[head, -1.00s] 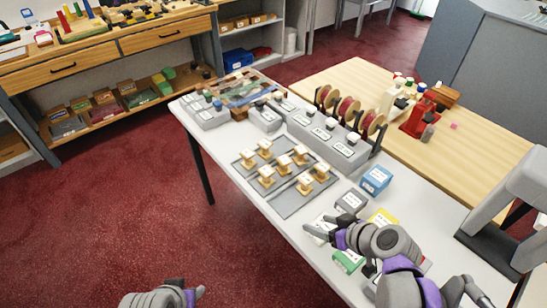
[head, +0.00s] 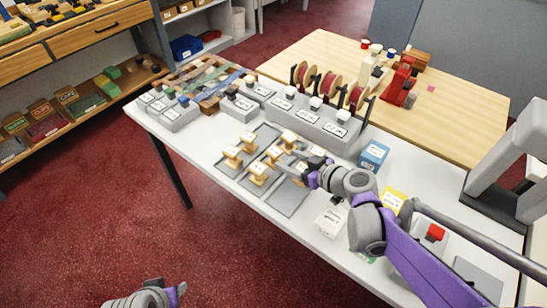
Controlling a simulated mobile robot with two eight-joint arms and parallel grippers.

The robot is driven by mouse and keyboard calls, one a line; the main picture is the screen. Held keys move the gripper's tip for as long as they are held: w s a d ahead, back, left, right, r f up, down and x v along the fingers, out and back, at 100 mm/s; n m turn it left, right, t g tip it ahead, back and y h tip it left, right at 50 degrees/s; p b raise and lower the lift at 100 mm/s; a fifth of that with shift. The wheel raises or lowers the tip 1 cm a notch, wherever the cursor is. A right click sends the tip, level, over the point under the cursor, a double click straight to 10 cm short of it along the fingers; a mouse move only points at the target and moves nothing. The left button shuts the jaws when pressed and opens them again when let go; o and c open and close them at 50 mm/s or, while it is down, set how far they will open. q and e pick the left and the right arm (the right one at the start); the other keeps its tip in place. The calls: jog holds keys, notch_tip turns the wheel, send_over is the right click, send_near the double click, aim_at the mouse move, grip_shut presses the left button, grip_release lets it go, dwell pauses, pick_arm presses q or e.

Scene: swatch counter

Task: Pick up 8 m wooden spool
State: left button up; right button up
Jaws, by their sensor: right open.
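Several small wooden spools with pale tops stand in rows on grey mats (head: 289,203) on the white table. One spool (head: 257,173) is at the front, another (head: 232,156) at the left, and others (head: 249,141) behind. Their labels are too small to read, so I cannot tell which is 8 m. My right gripper (head: 288,163) is open over the right side of the spools, its fingers pointing left. It partly hides the spools there, and I cannot tell whether it touches any. My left gripper (head: 181,292) is low at the bottom edge, away from the table; its jaws are unclear.
Grey blocks with labelled knobs (head: 313,122) and red reels (head: 330,84) stand behind the mats. A blue box (head: 373,155), a white box (head: 330,221) and a yellow box (head: 393,199) lie near my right arm. A grey stand (head: 509,165) is at the right.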

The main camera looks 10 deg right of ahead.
aim_at(278, 154)
jog(key=b+x, duration=0.1)
jog(key=x, duration=0.5)
jog(key=shift+w+a, duration=0.1)
jog(key=shift+w, duration=0.3)
grip_shut()
